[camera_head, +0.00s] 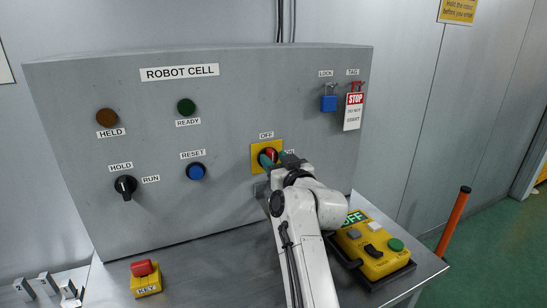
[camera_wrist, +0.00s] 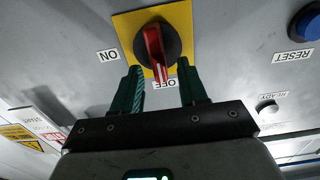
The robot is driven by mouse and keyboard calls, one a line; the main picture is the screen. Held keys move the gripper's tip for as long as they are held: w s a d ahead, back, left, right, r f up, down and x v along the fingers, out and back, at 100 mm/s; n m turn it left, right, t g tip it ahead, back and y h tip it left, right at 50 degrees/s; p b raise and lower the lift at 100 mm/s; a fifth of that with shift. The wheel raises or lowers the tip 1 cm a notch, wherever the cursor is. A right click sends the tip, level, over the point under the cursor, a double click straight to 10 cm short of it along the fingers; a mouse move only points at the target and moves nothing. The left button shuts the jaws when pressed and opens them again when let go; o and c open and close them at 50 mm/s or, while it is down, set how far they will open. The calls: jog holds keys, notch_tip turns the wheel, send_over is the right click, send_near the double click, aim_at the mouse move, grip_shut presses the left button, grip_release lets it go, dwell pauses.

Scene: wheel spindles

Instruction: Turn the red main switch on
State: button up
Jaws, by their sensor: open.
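The red main switch (camera_wrist: 153,45) is a red handle on a black round knob over a yellow plate (camera_wrist: 190,20). In the wrist view its handle end points at the OFF label (camera_wrist: 172,84); the ON label (camera_wrist: 108,56) is off to the left. In the head view the red switch (camera_head: 271,154) is partly hidden by my gripper (camera_head: 268,161). In the wrist view my gripper (camera_wrist: 160,76) is open, its green fingers on either side of the handle end with gaps showing. I cannot tell whether the fingers touch the plate.
The grey ROBOT CELL panel (camera_head: 220,110) also carries a blue RESET button (camera_head: 196,171), a black HOLD/RUN selector (camera_head: 125,186), a blue lock (camera_head: 329,103) and a STOP tag (camera_head: 353,110). A yellow pendant (camera_head: 372,256) and a KEY box (camera_head: 146,284) stand on the metal table.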

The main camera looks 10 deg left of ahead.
jog(key=shift+w+a, duration=0.4)
jog(key=shift+w, duration=0.2)
jog(key=shift+c, duration=0.2)
grip_shut()
